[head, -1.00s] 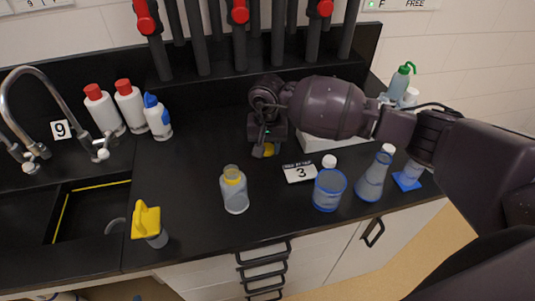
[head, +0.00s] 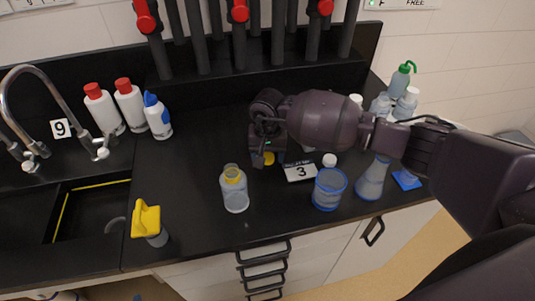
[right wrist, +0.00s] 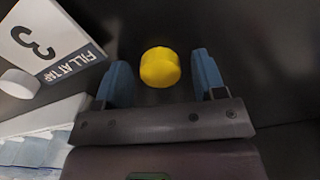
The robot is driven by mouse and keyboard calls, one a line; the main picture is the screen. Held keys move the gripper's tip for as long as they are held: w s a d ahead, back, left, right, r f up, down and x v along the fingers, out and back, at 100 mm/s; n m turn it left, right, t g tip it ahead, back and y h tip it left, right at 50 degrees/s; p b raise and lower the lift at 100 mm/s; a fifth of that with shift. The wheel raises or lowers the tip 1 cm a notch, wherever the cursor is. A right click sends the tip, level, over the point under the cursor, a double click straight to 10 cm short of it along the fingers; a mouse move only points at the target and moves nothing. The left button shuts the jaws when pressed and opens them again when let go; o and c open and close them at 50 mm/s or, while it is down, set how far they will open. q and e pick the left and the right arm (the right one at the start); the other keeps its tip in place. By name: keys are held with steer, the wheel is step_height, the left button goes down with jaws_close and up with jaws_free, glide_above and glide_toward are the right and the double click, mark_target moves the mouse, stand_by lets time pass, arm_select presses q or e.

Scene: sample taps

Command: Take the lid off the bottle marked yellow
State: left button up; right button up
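A clear bottle (head: 235,192) with a yellow band around its neck stands upright on the black counter, and no lid shows on it. A round yellow lid (head: 266,159) is at the counter right of and behind this bottle. My right gripper (head: 266,148) is over the lid. In the right wrist view the yellow lid (right wrist: 160,67) sits between the two blue fingertips, with a gap on each side. That gripper (right wrist: 163,80) is open. My left gripper is not in view.
A yellow-topped item (head: 147,222) is near the sink (head: 90,215). White bottles (head: 103,109) stand at the back left.

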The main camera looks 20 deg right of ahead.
mark_target(268, 157)
steer(key=shift+r, duration=0.45)
step_height(268, 157, up, 11)
steer(key=shift+r+b, duration=0.2)
steer(key=shift+b, duration=0.25)
steer(key=shift+s, duration=0.1)
